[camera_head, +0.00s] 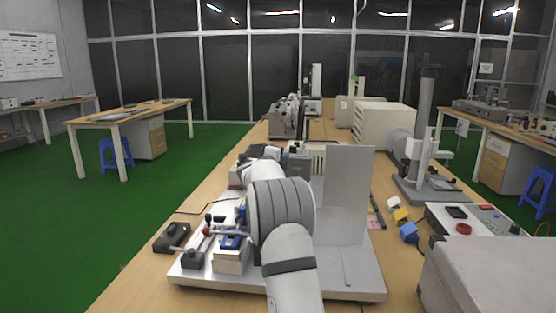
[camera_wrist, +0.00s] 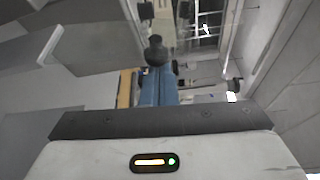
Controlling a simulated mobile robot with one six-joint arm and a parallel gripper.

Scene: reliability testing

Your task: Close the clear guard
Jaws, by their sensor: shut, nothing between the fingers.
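In the wrist view, my gripper (camera_wrist: 158,88) shows as two blue fingers side by side, shut with nothing between them. A black round knob (camera_wrist: 155,50) shows just past their tips; I cannot tell whether they touch. What looks like the clear guard (camera_wrist: 105,42) is a see-through panel with pale edges at the upper left, beside the knob. How far it stands open is unclear. In the head view, my arm covers the middle of the test machine (camera_head: 210,275), and I cannot make out the guard or the fingertips there.
A grey upright plate (camera_head: 345,190) stands on the machine's base, right of my arm. Yellow (camera_head: 401,215) and blue (camera_head: 409,232) blocks and a tall column stand (camera_head: 422,120) are to the right. Other instruments crowd the bench behind.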

